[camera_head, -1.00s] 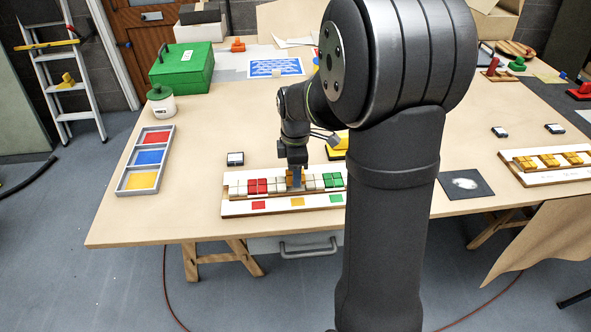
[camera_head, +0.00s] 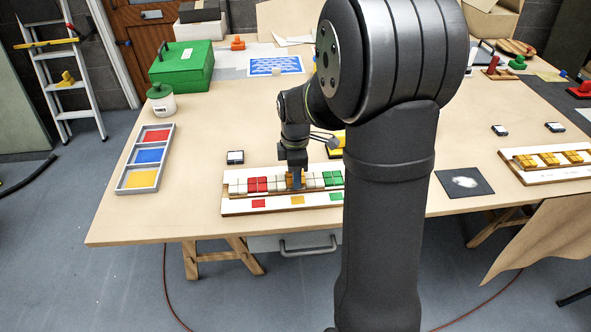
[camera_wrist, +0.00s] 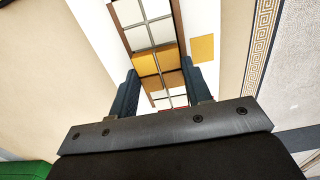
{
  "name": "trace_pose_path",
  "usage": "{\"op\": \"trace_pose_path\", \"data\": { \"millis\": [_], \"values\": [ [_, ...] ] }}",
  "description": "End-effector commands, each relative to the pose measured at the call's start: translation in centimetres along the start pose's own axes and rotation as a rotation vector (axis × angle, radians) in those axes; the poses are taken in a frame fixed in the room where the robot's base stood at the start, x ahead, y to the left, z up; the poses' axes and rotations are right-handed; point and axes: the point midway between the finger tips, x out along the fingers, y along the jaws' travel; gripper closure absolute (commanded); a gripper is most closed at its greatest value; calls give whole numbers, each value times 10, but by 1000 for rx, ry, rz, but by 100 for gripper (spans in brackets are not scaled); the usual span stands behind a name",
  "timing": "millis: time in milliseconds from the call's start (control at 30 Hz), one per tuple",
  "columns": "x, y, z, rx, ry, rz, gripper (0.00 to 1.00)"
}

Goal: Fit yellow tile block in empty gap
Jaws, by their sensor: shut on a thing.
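My gripper (camera_wrist: 160,68) is shut on the yellow tile block (camera_wrist: 157,60), whose sides lie between the two fingertips. In the head view, my gripper (camera_head: 296,184) points down over the middle of the mosaic panel (camera_head: 232,208). The row there has white, red, white, then the gripper's place, then white and green blocks. In the wrist view, the yellow block lies in line with the row, close to white tiles (camera_wrist: 140,38) on one side. A brown strip shows between it and the tiles on the other side. I cannot tell whether it is fully seated.
A yellow swatch (camera_head: 298,200) lies on the panel's front strip below the gripper. A grey tray (camera_head: 138,189) with red, blue and yellow compartments is at the left. A small black-and-white block (camera_head: 235,158) stands behind the panel. Bare table lies between tray and panel.

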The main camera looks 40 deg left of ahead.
Motion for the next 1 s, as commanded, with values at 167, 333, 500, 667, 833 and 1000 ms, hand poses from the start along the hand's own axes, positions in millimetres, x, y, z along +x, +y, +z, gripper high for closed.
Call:
{"op": "trace_pose_path", "data": {
  "millis": [167,333,500,667,833,1000],
  "values": [
    [5,0,0,0,0,-2,79],
    [9,0,0,0,0,-1,79],
    [8,0,0,0,0,0,30],
    [8,0,0,0,0,0,30],
    [4,0,0,0,0,1,30],
    [-20,1,0,0,1,5,30]
  ]
}}
